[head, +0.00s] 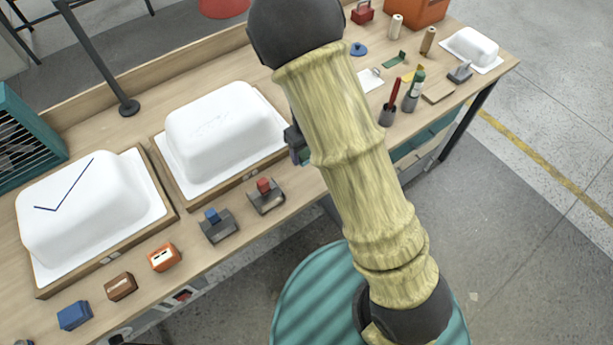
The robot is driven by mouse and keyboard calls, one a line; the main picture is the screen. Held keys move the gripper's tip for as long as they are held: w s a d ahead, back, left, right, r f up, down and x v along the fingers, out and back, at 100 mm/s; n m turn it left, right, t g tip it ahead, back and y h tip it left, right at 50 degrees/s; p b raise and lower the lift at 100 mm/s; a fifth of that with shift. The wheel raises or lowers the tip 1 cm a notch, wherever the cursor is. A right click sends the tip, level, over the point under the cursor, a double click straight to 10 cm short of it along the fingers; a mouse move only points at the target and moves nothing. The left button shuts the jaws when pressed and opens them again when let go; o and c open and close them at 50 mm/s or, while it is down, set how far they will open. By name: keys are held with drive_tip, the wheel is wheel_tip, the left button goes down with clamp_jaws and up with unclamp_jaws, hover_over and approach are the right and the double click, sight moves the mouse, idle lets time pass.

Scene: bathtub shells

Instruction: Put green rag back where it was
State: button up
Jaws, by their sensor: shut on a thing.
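My gripper (294,143) shows only as a dark part at the left edge of my pale yellow sleeved arm, over the workbench beside the middle white tub shell. Its fingers and most of what they hold are hidden behind the arm. A small green flat piece (394,60) lies on the far right part of the bench, apart from the gripper. It looks like cloth, but I cannot tell for sure that it is the green rag. I see no other green cloth.
Two large white tub shells (85,205) (222,130) stand on wooden boards on the workbench (215,265). Small blocks and stamps line the front edge. Cups with tools (387,115), bottles and a small white shell (472,48) crowd the right. A black lamp post (100,60) rises behind.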

idle(0.3)
hover_over(308, 176)
wheel_tip(308, 176, down, 6)
drive_tip(key=shift+w+f, duration=0.1)
drive_tip(key=shift+f, duration=0.05)
drive_tip(key=shift+f, duration=1.85)
drive_tip(key=shift+a, duration=0.1)
drive_tip(key=shift+f, duration=0.15)
drive_tip(key=o, duration=1.1)
